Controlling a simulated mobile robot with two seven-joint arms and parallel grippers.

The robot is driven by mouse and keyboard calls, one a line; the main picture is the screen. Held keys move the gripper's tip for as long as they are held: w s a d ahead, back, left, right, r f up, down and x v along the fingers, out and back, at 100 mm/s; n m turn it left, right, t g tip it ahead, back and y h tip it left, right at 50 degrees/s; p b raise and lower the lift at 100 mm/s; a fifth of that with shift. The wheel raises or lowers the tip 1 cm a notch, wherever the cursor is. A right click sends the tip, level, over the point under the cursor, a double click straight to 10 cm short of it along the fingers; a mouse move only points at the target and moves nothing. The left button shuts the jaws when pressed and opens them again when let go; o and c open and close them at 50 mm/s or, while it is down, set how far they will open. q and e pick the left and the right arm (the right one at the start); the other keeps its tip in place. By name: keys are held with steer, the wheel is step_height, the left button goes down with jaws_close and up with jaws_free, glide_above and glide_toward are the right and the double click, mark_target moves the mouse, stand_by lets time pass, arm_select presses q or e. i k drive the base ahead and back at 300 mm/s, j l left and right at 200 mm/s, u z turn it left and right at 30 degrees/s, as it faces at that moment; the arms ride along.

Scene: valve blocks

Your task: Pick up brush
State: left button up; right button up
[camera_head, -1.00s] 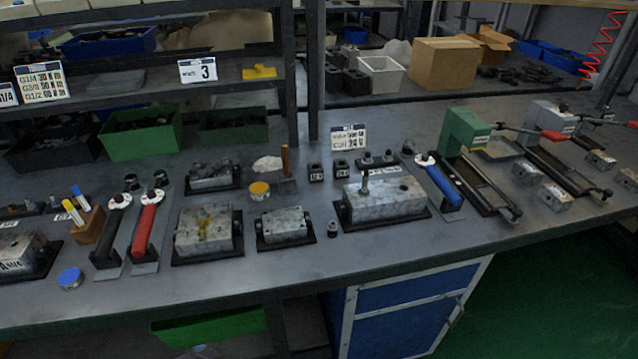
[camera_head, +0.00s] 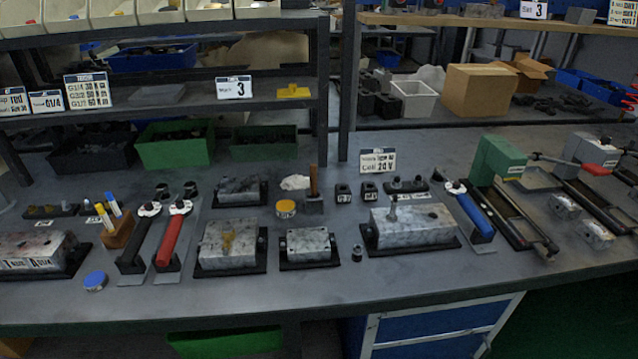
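The brush (camera_head: 314,188) appears to be the upright thing with a brown wooden handle and a dark block-like base. It stands on the grey workbench (camera_head: 330,283) near the middle, behind a small metal valve block (camera_head: 308,243). An orange-lidded round tin (camera_head: 286,208) is just to its left, and a crumpled white cloth (camera_head: 295,182) is behind and left of it. Neither of my grippers is in view.
A large valve block (camera_head: 415,226) with an upright pin is to the right. Red (camera_head: 172,237) and black (camera_head: 138,240) handled tools lie left. A shelf post (camera_head: 322,95) rises behind the brush. The bench front strip is mostly clear.

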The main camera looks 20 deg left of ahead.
mark_target(314, 185)
steer(key=i+l+u, duration=0.2)
steer(key=l, duration=0.3)
steer(key=i+l+u, duration=0.2)
steer(key=l, duration=0.3)
steer(key=l+u, duration=0.2)
steer(key=l, duration=0.3)
